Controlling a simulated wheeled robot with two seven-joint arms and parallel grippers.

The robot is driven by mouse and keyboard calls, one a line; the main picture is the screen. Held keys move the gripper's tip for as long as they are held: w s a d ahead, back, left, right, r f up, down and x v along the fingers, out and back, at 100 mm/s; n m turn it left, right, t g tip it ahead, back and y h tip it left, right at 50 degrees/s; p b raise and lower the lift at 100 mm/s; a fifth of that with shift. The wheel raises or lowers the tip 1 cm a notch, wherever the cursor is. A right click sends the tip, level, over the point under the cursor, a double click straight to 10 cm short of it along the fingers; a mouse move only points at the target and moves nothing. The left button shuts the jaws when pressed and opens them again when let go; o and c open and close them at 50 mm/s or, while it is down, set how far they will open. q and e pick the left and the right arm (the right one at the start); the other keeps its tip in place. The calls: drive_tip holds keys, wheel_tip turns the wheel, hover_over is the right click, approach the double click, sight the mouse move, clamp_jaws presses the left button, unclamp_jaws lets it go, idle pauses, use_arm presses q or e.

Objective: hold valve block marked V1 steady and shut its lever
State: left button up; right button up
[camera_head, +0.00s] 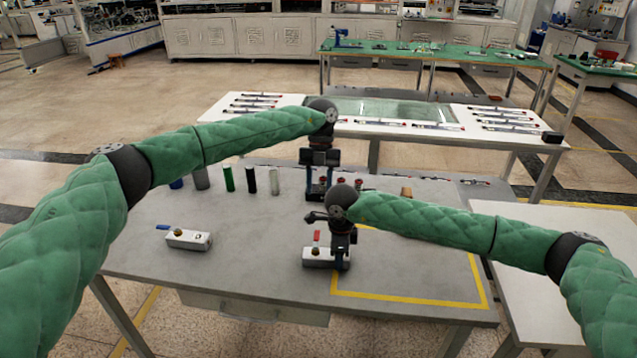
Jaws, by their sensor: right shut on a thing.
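A white valve block (317,257) with a red lever (317,236) sits near the middle front of the grey table. The lever appears to stick up. My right gripper (341,264) is shut on the right end of this block and hides part of it. A second white valve block (187,240) with a blue lever (162,227) lies on the table at the left, apart from both grippers. I cannot read a V1 mark on either block. My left gripper (318,192) points down behind the red-lever block, its fingers apart, near small dark and red items.
Several cylinders, including a green one (229,179) and a black one (251,180), stand along the back of the grey table (240,260). A yellow-outlined area (420,265) at the right is clear. A white table (385,150) stands behind.

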drive_tip(key=o, duration=1.3)
drive_tip(key=shift+r, duration=0.15)
